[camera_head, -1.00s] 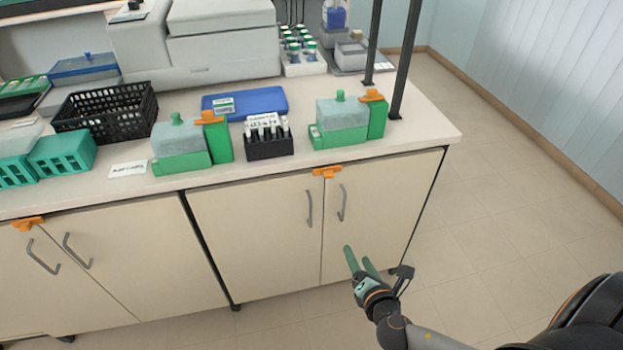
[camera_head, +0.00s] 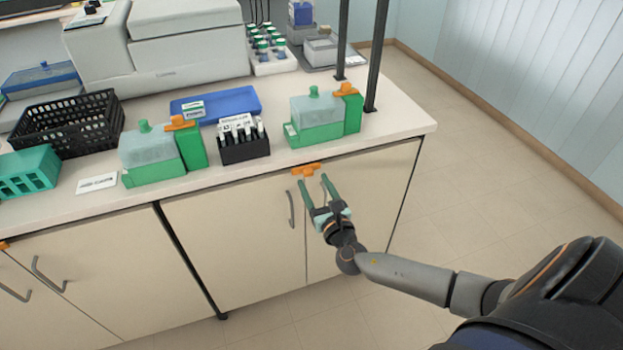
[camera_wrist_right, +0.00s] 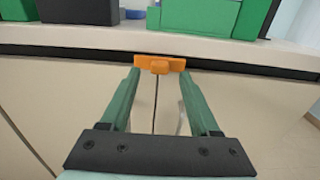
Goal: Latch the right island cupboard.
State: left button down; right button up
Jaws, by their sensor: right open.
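The right island cupboard (camera_head: 250,240) has two cream doors, both flush with the front. An orange latch (camera_head: 306,170) sits at the top of the seam between them, under the counter edge. It also shows in the right wrist view (camera_wrist_right: 160,64), lying crosswise over the seam. My right gripper (camera_head: 314,182) is open, its green fingers pointing at the latch, one to each side of it and just short of it; contact cannot be told. The left door's handle (camera_head: 291,208) shows; the right door's handle is mostly hidden behind my gripper. My left gripper is not in view.
The counter (camera_head: 400,128) overhangs the doors. On it stand green-based jars (camera_head: 318,120), a black slide rack (camera_head: 245,150), a blue tray (camera_head: 215,105) and a black basket (camera_head: 65,125). Another cupboard (camera_head: 100,255) is at left. The floor at right is clear.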

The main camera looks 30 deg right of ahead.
aim_at(308, 172)
jog(key=shift+x, duration=1.25)
jog(key=shift+c, duration=0.3)
grip_shut()
